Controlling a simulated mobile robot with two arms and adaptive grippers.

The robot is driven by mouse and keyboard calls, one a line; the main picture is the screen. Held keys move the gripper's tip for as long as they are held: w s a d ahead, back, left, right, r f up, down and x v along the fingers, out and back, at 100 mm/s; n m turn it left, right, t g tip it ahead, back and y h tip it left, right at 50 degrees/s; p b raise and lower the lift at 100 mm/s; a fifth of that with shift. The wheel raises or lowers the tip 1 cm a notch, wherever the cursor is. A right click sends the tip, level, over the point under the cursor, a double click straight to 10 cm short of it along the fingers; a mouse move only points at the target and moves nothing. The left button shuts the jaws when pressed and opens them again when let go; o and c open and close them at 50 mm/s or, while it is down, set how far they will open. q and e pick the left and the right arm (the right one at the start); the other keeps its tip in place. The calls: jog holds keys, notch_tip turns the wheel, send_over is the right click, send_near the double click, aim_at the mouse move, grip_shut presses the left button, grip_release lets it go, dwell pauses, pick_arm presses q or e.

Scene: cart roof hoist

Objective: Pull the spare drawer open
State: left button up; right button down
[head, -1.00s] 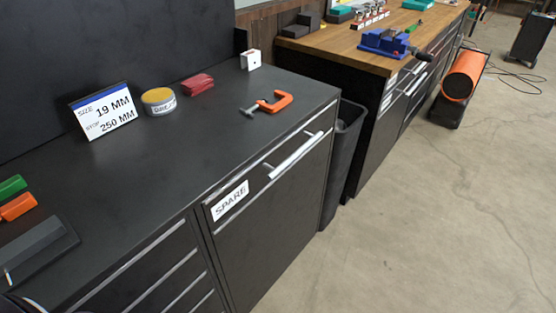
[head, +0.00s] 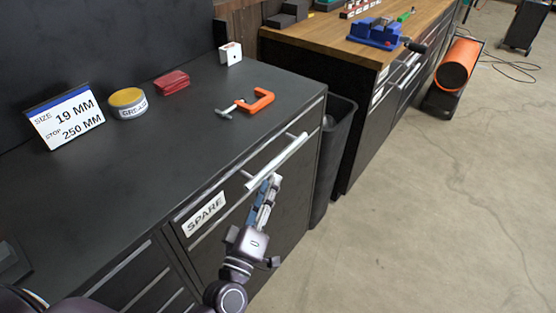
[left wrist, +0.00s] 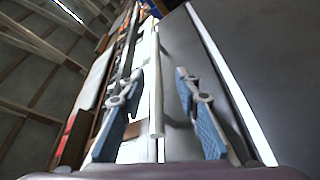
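The spare drawer (head: 258,222) is the dark front with the white "SPARE" label (head: 204,214) in the head view. It looks shut, flush with the cabinet. Its silver bar handle (head: 277,161) runs along the upper part of the front. My left gripper (head: 269,187) is at the handle, its fingers reaching up to the bar from below in the picture. In the left wrist view the handle (left wrist: 157,95) lies between the two blue-padded fingers, with a visible gap on each side. The gripper is open. My right gripper is out of view.
On the cabinet top are an orange clamp (head: 250,102), a grease tin (head: 128,103), a red block (head: 171,80) and a size sign (head: 66,117). A dark bin (head: 337,140) stands right of the drawer. The floor (head: 430,220) in front is clear.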

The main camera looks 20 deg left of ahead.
aim_at(278, 157)
pick_arm(q)
jog(key=w, duration=0.2)
jog(key=w+r+p, duration=0.1)
jog(key=w, duration=0.2)
jog(key=w+r, duration=0.1)
jog(key=w, duration=0.1)
jog(key=shift+w+r, duration=0.25)
jog(key=shift+w, duration=0.05)
grip_shut()
